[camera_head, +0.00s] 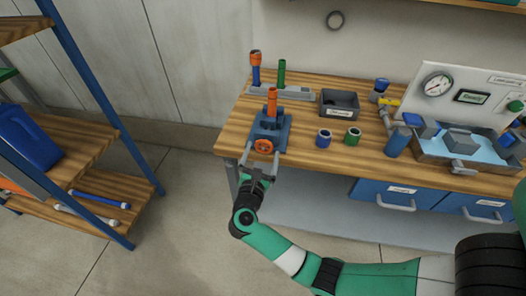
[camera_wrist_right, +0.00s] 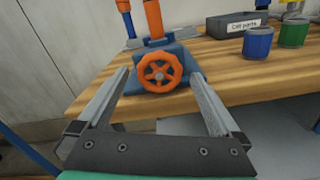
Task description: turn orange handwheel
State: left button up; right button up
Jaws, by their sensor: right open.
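The orange handwheel (camera_head: 263,145) is a small spoked wheel on the front of a blue valve block (camera_head: 278,128) near the table's front edge. In the right wrist view the handwheel (camera_wrist_right: 160,72) faces me, with its spokes and hub in plain sight. An orange vertical post (camera_head: 272,100) rises from the block. My right gripper (camera_head: 261,155) is open, its two grey fingers pointing at the wheel. In the right wrist view the fingertips (camera_wrist_right: 160,82) lie to the left and right of the wheel, with gaps on both sides. My left gripper is not in view.
A blue cup (camera_head: 324,139) and a green cup (camera_head: 352,137) stand right of the block, with a grey bin (camera_head: 339,103) behind them. A basin (camera_head: 465,148) sits farther right. A blue-framed shelf (camera_head: 100,110) is at left. The floor between shelf and bench is clear.

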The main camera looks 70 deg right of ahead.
jog(key=shift+x, duration=1)
jog(key=c, duration=1.3)
jog(key=shift+r, duration=0.1)
